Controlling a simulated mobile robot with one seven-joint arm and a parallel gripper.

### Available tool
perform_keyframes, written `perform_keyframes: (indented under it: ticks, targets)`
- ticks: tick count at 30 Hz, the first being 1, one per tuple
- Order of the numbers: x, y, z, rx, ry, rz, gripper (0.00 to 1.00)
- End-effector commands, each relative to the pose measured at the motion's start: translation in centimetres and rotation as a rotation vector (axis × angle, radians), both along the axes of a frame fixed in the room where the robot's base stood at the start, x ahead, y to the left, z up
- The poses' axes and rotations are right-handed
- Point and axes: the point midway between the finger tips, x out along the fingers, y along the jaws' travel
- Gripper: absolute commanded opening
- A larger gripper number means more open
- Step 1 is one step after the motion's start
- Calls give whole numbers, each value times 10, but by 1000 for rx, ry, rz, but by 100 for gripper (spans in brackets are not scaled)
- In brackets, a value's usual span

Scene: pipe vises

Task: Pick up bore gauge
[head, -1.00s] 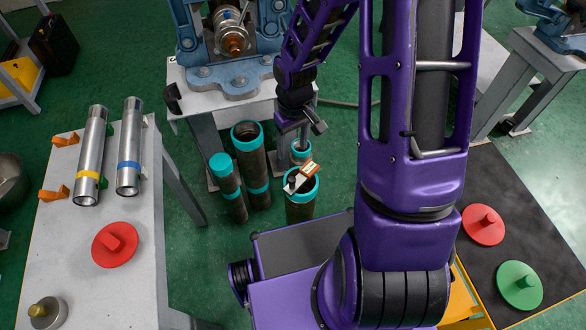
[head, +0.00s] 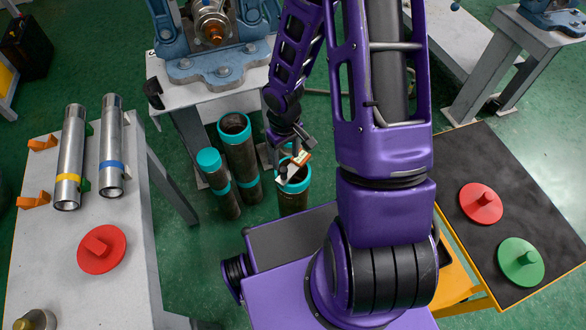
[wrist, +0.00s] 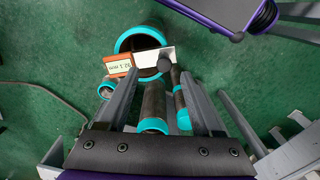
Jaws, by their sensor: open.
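The bore gauge has an orange-framed display, a pale flat body and a dark round knob. In the head view the gauge (head: 289,171) lies at the mouth of a dark upright pipe with a teal collar (head: 294,183). In the wrist view its display (wrist: 119,66) reads what looks like 32.1 mm, and its pale body lies across the teal rim (wrist: 125,44). My gripper (head: 291,146) is open and empty, just above and behind the gauge. In the wrist view my gripper (wrist: 160,78) has its two fingers apart, with the gauge beyond the tips.
More dark pipes with teal collars (head: 235,124) stand close by on the green floor. A blue vise (head: 215,50) sits on a grey stand behind. A grey table (head: 55,250) at left holds two metal tubes and a red disc. A dark-topped table (head: 520,215) at right holds red and green discs.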

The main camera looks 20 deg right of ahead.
Motion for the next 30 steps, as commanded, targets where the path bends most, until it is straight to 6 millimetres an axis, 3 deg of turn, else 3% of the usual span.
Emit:
perform_keyframes:
  ticks: [10, 20, 30]
  targets:
    - [3, 9, -46, 0, 2, 1, 66]
    - [3, 8, -52, 0, 1, 0, 66]
    - [3, 8, -51, 0, 1, 0, 5]
